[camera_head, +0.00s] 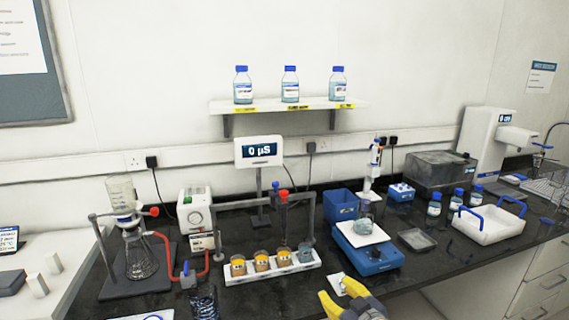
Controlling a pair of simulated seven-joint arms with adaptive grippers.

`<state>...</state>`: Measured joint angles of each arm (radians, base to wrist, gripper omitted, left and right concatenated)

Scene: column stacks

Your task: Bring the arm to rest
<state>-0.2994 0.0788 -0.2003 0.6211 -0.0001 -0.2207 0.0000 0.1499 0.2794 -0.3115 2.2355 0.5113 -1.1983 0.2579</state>
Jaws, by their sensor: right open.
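My right gripper (339,293), with yellow fingers, shows at the bottom edge, right of centre. Its fingers are apart, and I see nothing held between them. It is over the front of the black bench (432,262), in front of the blue stirrer-like device (370,258) with a glass vessel on top. A small white item (337,284) lies just by the fingertips; part of it is hidden. Most of the right arm is out of the picture. My left gripper is not in view.
Left of the gripper stands a white rack (272,274) with several amber-filled jars. A flask on a stand (140,258) is farther left. A white tray with blue handles (488,228) is at right. Bottles stand on a wall shelf (290,105). The bench front right of the gripper is clear.

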